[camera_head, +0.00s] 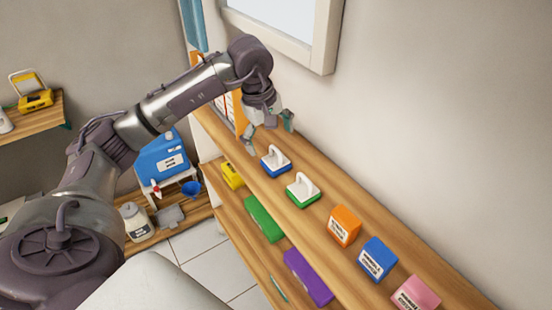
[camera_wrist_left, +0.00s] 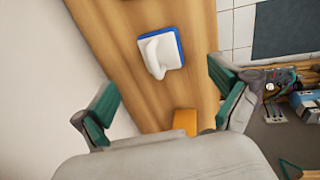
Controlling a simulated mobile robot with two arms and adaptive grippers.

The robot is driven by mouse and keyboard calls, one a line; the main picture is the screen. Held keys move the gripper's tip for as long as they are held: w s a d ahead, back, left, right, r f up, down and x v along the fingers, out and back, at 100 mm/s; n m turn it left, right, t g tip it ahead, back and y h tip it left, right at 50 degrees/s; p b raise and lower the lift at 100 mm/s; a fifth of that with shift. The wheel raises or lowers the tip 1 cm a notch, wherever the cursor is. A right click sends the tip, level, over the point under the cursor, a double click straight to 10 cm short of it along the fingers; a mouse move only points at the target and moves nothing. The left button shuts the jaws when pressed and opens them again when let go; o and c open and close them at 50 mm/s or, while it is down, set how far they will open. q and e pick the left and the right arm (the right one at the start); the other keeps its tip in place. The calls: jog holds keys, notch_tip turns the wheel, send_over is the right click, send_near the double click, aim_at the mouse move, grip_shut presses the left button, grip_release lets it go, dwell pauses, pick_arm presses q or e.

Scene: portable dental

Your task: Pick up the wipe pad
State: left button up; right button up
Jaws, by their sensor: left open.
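Two white-handled pads stand on the upper wooden shelf in the head view, a blue-edged pad (camera_head: 275,163) and a green-edged pad (camera_head: 303,190) beside it. I cannot tell from the pictures which one is called the wipe pad. My left gripper (camera_head: 268,134) is open and empty above the shelf, just behind and above the blue-edged pad, apart from it. In the left wrist view, the blue-edged pad (camera_wrist_left: 162,52) lies ahead of the open left fingers (camera_wrist_left: 165,90), with its handle facing up. My right gripper is not in view.
Along the upper shelf (camera_head: 365,218) stand an orange box (camera_head: 344,226), a blue box (camera_head: 377,260) and a pink box (camera_head: 416,294). Binders stand at its far end. The wall is close on the right. A lower shelf holds yellow, green and purple items.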

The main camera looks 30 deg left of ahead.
aim_at(276, 161)
pick_arm(q)
jog(key=shift+w+d+f, duration=0.1)
jog(key=shift+w+f, duration=0.1)
jog(key=shift+f, duration=0.5)
jog(key=shift+w+f, duration=0.2)
jog(key=shift+f, duration=0.15)
jog(key=shift+d+f+p, duration=0.1)
jog(key=shift+f+p, duration=0.45)
notch_tip(276, 161, down, 4)
jog(key=shift+d+r+p, duration=0.15)
jog(key=shift+r+p, duration=0.05)
jog(key=shift+p, duration=0.6)
jog(key=shift+w+f, duration=0.15)
jog(key=shift+f, duration=0.25)
jog(key=c, duration=1.2)
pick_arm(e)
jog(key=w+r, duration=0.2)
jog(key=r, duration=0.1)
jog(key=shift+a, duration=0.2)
